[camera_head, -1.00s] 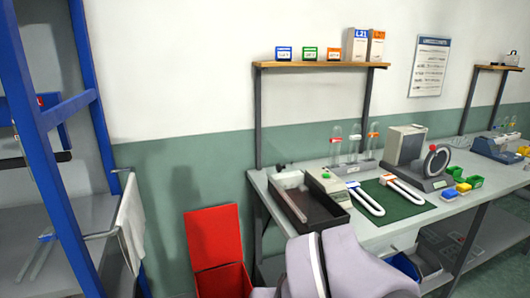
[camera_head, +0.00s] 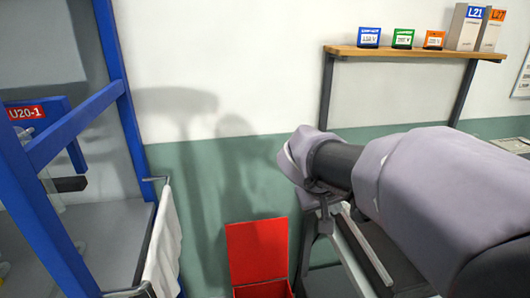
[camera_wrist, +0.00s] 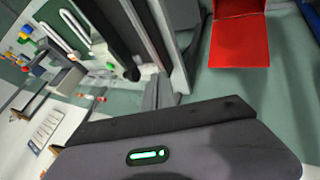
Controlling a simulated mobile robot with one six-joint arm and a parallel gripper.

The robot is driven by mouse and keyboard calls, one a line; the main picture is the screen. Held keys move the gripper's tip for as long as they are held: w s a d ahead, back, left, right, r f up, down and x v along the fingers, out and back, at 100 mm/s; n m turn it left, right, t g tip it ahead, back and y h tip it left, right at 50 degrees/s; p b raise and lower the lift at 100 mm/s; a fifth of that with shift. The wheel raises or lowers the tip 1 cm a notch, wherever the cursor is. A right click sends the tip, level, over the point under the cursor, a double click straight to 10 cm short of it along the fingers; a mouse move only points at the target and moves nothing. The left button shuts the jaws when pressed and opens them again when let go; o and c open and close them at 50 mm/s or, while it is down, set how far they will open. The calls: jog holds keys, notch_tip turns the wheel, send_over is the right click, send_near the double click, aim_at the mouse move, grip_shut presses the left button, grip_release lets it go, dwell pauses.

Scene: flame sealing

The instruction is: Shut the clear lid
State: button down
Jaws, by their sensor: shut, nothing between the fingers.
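I cannot make out a clear lid in either current view. My arm in its pale grey cover crosses the right of the head view and hides most of the bench. My gripper (camera_head: 324,197) hangs at the arm's end, in front of the green wall and the bench's left end, and is shut and empty. The dark tray (camera_head: 392,262) on the bench is partly hidden by my arm.
A blue-framed rack (camera_head: 125,95) with a white towel (camera_head: 165,245) is at the left. A wooden shelf (camera_head: 420,52) with small boxes is above the arm. Wall between rack and shelf is clear.

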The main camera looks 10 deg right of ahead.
jog(key=d, duration=0.1)
jog(key=w+d+f, duration=0.1)
jog(key=d, duration=0.1)
jog(key=d+b, duration=0.1)
jog(key=d, duration=0.1)
jog(key=shift+w+f, duration=0.2)
jog(key=shift+f, duration=0.2)
jog(key=shift+r, duration=0.1)
